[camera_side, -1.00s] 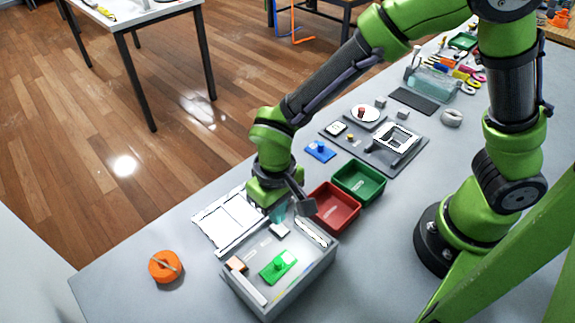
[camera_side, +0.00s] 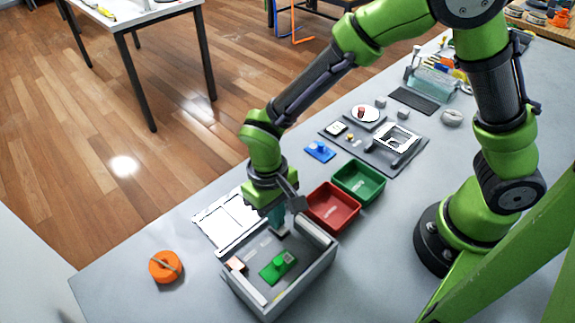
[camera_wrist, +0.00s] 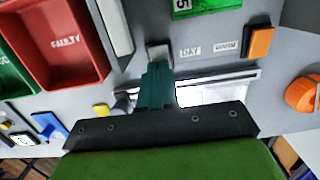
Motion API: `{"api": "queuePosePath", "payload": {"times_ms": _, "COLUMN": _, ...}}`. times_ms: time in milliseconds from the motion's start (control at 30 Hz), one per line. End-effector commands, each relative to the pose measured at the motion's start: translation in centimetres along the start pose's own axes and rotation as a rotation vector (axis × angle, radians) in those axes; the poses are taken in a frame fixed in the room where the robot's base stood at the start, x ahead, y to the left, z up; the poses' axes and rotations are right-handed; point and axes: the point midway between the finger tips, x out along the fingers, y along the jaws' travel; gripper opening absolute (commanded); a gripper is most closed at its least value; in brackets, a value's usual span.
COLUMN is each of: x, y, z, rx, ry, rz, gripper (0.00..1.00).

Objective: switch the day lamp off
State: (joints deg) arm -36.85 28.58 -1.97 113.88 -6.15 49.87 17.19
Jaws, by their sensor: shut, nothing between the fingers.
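My gripper (camera_wrist: 158,68) is shut and empty, its teal fingertips pointing at the pale grey switch (camera_wrist: 158,49) beside the DAY label (camera_wrist: 190,51). The tips meet or nearly meet this switch; I cannot tell whether they touch. An orange switch (camera_wrist: 260,41) sits beyond a second, blurred label (camera_wrist: 226,47). In the side view my gripper (camera_side: 277,222) reaches down at the back wall of the grey open box (camera_side: 270,305). A pale tube-like lamp (camera_side: 316,231) lies along the box's right side and looks unlit.
A red tray (camera_side: 333,222) marked FAULTY and a green tray (camera_side: 377,192) stand right of the box. A white panel (camera_side: 212,222) lies behind it. An orange round object (camera_side: 165,267) is at the left. The table in front of the trays is clear.

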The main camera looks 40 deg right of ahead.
Motion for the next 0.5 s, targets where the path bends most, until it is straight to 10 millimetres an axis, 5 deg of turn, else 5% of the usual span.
{"api": "queuePosePath", "payload": {"times_ms": 500, "x": 0.96, "y": -0.03, "z": 0.11, "rx": -0.005, "ry": 0.007, "rz": 0.003, "gripper": 0.0}}
